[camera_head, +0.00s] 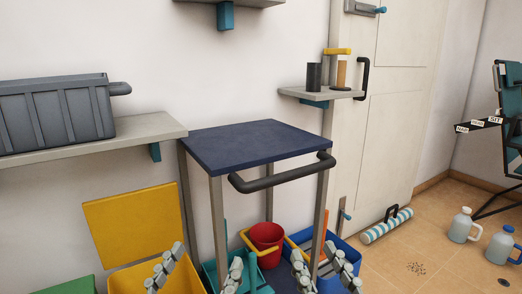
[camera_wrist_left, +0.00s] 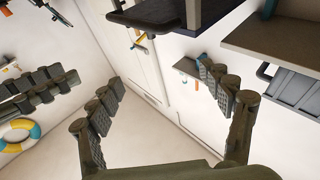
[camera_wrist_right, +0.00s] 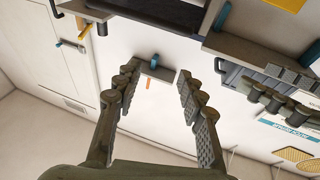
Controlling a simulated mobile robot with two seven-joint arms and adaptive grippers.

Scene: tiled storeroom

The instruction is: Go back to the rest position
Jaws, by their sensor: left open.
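My left gripper (camera_head: 199,270) is low in the head view, in front of the trolley. Its two fingers stand well apart with nothing between them in the left wrist view (camera_wrist_left: 160,88). My right gripper (camera_head: 321,268) is beside it, at the lower right of the trolley. In the right wrist view (camera_wrist_right: 157,82) its fingers are apart and empty. Both grippers point upward in the head view, and their bases are cut off by the lower edge. The fingers of the other gripper also show at the side of each wrist view.
A trolley with a dark blue top (camera_head: 250,146) and black handle (camera_head: 282,174) stands ahead. A grey crate (camera_head: 55,115) is on the left shelf (camera_head: 140,132). A yellow bin (camera_head: 133,222), red bucket (camera_head: 266,240) and blue crate (camera_head: 345,258) are low down. Jugs (camera_head: 462,226) stand on open floor right.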

